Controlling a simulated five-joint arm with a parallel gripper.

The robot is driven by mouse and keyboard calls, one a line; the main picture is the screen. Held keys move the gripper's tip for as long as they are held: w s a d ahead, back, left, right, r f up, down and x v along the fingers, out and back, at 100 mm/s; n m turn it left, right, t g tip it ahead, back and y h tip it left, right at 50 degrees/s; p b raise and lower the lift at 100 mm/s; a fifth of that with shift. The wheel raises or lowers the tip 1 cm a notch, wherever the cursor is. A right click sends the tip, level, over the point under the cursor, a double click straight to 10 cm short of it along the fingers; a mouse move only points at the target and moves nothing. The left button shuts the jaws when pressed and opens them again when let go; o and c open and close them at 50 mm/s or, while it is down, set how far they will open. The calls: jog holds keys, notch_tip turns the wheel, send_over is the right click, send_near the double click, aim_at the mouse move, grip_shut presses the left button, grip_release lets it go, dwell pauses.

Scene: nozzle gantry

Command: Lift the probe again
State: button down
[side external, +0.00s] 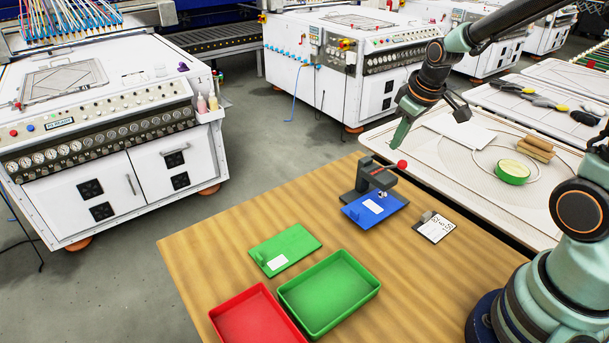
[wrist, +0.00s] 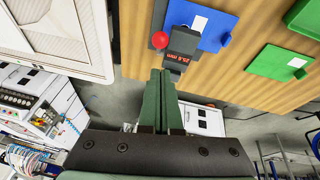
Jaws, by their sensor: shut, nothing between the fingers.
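A dark grey gauge stand (side external: 366,180) stands at the back edge of the wooden table, with a red ball knob (side external: 402,164) sticking out to its right. A blue plate (side external: 372,211) with a white label lies at its foot. In the wrist view the gauge (wrist: 182,46) shows a lit red reading in mm, beside the red knob (wrist: 160,40) and the blue plate (wrist: 203,38). The probe tip is too small to make out. My gripper (side external: 399,138) is above and behind the gauge, apart from the knob. Its green fingers (wrist: 162,74) are together and empty.
A green plate (side external: 285,247) lies to the left, with a green tray (side external: 330,295) and a red tray (side external: 250,320) in front. A labelled card (side external: 435,228) lies to the right. A white machine top (side external: 500,195) adjoins the table, with a green tape roll (side external: 512,173).

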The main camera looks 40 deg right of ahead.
aim_at(393, 166)
jog(key=shift+s+d+f, duration=0.15)
jog(key=shift+s+f, duration=0.15)
jog(key=shift+f, duration=0.3)
jog(key=shift+s+d+f, duration=0.1)
jog(key=shift+s+f, duration=0.2)
jog(key=shift+f, duration=0.25)
